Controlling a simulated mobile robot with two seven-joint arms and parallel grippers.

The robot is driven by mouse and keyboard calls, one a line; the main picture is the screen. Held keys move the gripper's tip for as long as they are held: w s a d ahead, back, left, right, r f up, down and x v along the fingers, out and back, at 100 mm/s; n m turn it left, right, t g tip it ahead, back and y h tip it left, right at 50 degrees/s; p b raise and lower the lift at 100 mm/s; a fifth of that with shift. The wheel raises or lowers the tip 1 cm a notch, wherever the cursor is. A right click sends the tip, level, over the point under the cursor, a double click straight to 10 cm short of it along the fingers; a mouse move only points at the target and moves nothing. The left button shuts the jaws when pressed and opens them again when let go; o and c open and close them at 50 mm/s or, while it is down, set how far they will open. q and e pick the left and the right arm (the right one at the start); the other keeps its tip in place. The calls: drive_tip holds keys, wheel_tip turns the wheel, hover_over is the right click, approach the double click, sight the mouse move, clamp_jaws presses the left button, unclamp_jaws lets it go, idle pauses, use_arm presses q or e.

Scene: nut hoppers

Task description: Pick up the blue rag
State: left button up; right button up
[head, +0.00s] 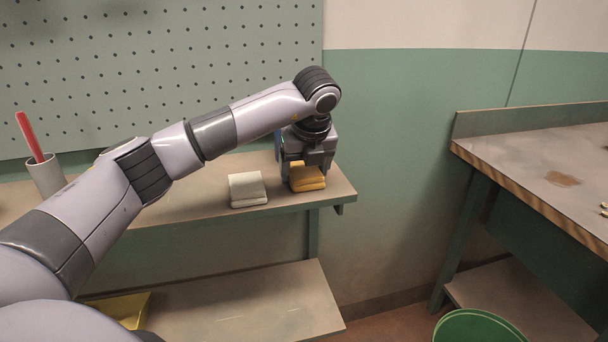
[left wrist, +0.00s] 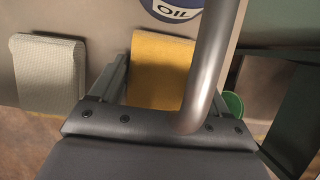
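No blue rag shows in either view. A folded yellow rag (head: 308,181) lies at the right end of the wall shelf, and a folded pale grey-white rag (head: 247,189) lies just left of it. My left gripper (head: 306,170) points down over the yellow rag, its fingers apart on either side. In the left wrist view the yellow rag (left wrist: 158,72) shows between the open fingers, and the pale rag (left wrist: 47,73) is outside them to the left. I cannot tell whether the fingers touch the yellow rag. My right gripper is not in view.
A round blue-and-white OIL label (left wrist: 178,8) is close behind the yellow rag. A cup (head: 46,176) with a red-handled thing stands at the shelf's left. A workbench (head: 540,170) and a green bin (head: 478,327) are at right. A lower shelf (head: 240,305) is mostly bare.

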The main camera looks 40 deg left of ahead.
sight(305, 170)
use_arm(q)
drive_tip(key=c, duration=0.3)
drive_tip(key=shift+r, duration=0.1)
drive_tip(key=shift+d+r, duration=0.15)
drive_tip(key=shift+r, duration=0.1)
wheel_tip(305, 170, up, 6)
drive_tip(key=shift+s+r, duration=0.1)
drive_tip(key=shift+r, duration=0.05)
drive_tip(key=s+d, duration=0.4)
drive_tip(key=d, duration=0.1)
drive_tip(key=s+d, duration=0.4)
drive_tip(key=d, duration=0.1)
drive_tip(key=s+d, duration=0.4)
drive_tip(key=d, duration=0.1)
drive_tip(key=shift+s, duration=0.4)
drive_tip(key=o, duration=0.5)
drive_tip(key=c, duration=0.3)
